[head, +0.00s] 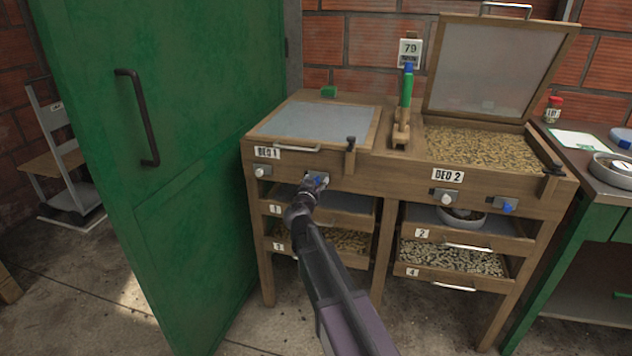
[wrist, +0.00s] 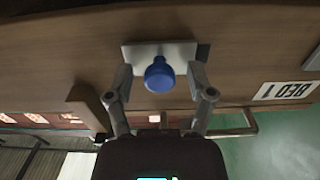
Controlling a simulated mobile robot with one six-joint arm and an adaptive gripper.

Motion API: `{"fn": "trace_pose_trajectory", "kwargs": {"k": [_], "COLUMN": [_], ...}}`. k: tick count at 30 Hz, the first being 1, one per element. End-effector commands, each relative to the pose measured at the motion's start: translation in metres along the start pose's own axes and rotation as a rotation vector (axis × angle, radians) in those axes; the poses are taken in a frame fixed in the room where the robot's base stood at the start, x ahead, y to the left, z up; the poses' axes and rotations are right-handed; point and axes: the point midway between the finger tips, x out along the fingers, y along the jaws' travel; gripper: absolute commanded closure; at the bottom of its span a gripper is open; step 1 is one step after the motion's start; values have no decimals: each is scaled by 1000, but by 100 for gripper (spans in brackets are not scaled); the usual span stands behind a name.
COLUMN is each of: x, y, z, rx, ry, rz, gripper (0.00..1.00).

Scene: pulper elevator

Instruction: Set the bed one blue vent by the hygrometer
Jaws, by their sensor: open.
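The bed one blue vent knob (head: 317,182) sits on a pale plate on the front of the bed one box (head: 252,138), right of a white knob (head: 262,171). In the wrist view the blue knob (wrist: 159,75) is round and stands out from its plate (wrist: 133,55). My gripper (head: 312,183) is at the knob, with its open fingers (wrist: 161,82) on either side of it. I cannot tell whether they touch it. The hygrometer (head: 410,49) on the brick wall reads 79, with smaller text below that I cannot read.
Bed one's lid (head: 315,122) is shut; bed two's lid (head: 495,70) stands open over beans (head: 480,148). A green door (head: 165,150) stands left. Bed two has its own blue knob (head: 508,206). Drawers sit below.

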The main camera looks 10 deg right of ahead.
Motion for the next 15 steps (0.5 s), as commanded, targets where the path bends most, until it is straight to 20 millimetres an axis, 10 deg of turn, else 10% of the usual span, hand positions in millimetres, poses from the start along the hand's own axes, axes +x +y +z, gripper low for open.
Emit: {"fn": "trace_pose_trajectory", "kwargs": {"k": [7,15], "x": [0,1], "y": [0,-6], "z": [0,0], "rx": [0,0], "ry": [0,0], "rz": [0,0], "gripper": [96,100]}}
